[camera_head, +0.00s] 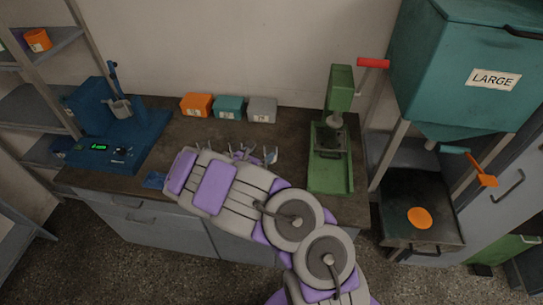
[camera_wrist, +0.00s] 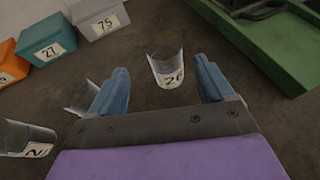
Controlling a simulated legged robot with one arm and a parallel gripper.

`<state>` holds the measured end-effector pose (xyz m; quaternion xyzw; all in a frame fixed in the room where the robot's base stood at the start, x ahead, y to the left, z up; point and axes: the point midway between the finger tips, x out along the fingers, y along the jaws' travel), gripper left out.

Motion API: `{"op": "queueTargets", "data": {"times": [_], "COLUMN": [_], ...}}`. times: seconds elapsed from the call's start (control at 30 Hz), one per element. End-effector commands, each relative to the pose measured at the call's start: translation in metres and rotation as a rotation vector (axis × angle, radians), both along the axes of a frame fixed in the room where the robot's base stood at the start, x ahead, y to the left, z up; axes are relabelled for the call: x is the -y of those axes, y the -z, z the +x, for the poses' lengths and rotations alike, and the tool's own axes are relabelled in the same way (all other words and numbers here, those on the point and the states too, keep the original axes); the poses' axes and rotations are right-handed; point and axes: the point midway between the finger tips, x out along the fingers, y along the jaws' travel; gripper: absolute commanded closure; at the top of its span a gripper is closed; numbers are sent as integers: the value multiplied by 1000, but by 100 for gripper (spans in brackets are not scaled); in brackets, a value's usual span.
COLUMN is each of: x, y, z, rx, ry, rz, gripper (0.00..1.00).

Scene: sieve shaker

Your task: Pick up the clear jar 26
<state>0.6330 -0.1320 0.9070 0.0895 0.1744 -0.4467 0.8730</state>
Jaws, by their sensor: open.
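The clear jar 26 (camera_wrist: 166,68) stands on the dark bench top in the wrist view, its white label partly readable as 26. My gripper (camera_wrist: 160,64) is open, with one blue finger on each side of the jar in the picture. There is a gap on both sides and neither finger appears to touch it. I cannot tell whether the jar is fully between the fingers or a little beyond the tips. In the head view my arm reaches over the bench and largely hides the jars.
A second clear jar (camera_wrist: 79,98) is partly behind the left finger, and another labelled jar (camera_wrist: 27,139) is at lower left. Teal (camera_wrist: 47,40) and grey (camera_wrist: 101,17) boxes stand at the back. A green press (camera_head: 331,165) is right, a blue machine (camera_head: 120,135) left.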

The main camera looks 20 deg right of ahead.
Motion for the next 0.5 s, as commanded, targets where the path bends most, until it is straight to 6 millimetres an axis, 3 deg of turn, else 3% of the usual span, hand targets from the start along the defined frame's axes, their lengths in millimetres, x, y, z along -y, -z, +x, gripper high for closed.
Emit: {"op": "queueTargets", "data": {"times": [0.13, 0.5], "x": [20, 51], "y": [11, 27], "z": [10, 24], "rx": [-3, 1], "ry": [3, 6], "rz": [3, 9], "gripper": [19, 19]}}
